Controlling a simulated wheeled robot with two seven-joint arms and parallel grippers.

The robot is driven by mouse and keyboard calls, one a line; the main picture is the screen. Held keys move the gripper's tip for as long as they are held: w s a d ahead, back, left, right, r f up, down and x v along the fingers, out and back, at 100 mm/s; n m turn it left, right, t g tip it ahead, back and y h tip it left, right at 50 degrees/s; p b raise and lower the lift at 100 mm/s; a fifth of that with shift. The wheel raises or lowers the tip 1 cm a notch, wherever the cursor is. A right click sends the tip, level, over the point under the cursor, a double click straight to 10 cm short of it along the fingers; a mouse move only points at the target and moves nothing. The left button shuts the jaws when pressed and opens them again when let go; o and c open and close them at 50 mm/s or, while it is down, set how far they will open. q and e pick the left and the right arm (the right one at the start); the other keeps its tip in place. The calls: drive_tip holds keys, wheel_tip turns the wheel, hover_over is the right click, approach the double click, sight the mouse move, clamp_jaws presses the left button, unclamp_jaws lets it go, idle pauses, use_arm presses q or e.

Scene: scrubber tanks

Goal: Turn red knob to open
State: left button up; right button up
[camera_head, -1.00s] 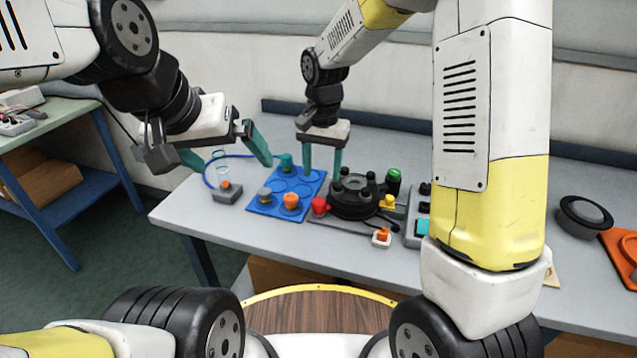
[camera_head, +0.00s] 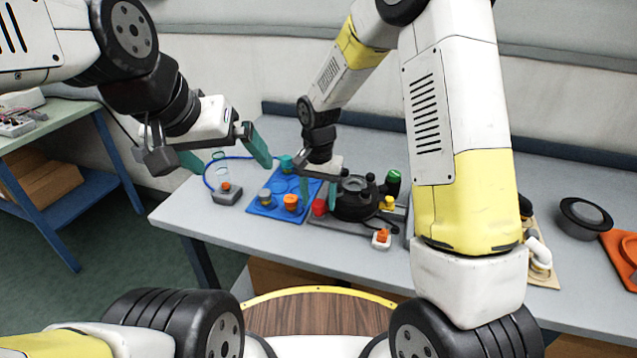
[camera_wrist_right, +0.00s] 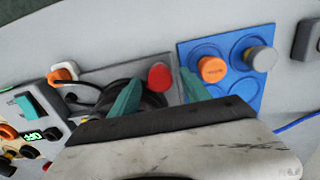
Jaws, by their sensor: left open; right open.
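The red knob (camera_head: 319,207) is on the left part of a grey base plate beside a black round fixture. It also shows in the right wrist view (camera_wrist_right: 160,77), between my two green fingers. My right gripper (camera_head: 318,197) is open and empty, with its fingers either side of the knob in the wrist picture. I cannot tell how far above the knob the fingertips are. My left gripper (camera_head: 233,163) is open and empty, above the left end of the table, away from the knob.
The black fixture (camera_head: 354,205) stands close right of the knob. A blue tray (camera_head: 263,209) with orange and grey knobs lies just left. A small grey box (camera_head: 227,195) with an orange button is further left. The table's front edge strip is clear.

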clamp_jaws()
drive_tip(key=n, duration=0.6)
drive_tip(key=shift+n, duration=0.3)
drive_tip(key=n, duration=0.3)
drive_tip(key=shift+n, duration=2.3)
unclamp_jaws()
